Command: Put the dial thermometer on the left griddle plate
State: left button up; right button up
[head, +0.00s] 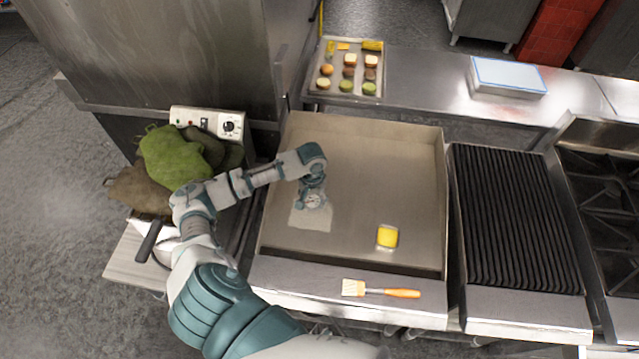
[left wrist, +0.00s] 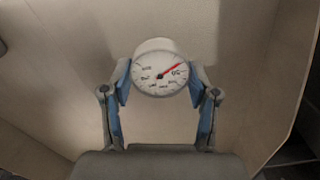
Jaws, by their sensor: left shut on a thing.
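The dial thermometer (left wrist: 160,75) has a round white face with a red needle. My left gripper (left wrist: 160,84) is shut on it, with one finger on each side of the dial. In the head view the thermometer (head: 312,200) shows at the tip of my left gripper (head: 311,196), over the left part of the flat griddle plate (head: 375,165). A paler rectangular patch (head: 308,219) of the griddle lies around and below it. I cannot tell whether the thermometer touches the surface. My right gripper is not in view.
A yellow block (head: 387,236) sits on the griddle at right. A brush (head: 380,290) lies on the front ledge. A ribbed grill (head: 515,215) stands to the right. Green cloth-like items (head: 175,155) are at left, and a food tray (head: 333,90) is behind.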

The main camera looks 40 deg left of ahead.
pick_arm(q)
jog(key=w+a, duration=0.1)
jog(key=w, duration=0.1)
jog(key=w+a, duration=0.1)
jog(key=w, duration=0.2)
jog(key=w+a, duration=0.2)
jog(key=shift+w+f, duration=0.15)
jog(key=shift+f, duration=0.2)
jog(key=shift+a+f, duration=0.2)
jog(key=shift+f, duration=0.75)
jog(key=shift+a+f, duration=0.15)
jog(key=shift+f, duration=0.75)
jog(key=o, duration=1.2)
jog(key=shift+d, duration=0.1)
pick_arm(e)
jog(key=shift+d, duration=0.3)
pick_arm(q)
notch_tip(320, 180, up, 12)
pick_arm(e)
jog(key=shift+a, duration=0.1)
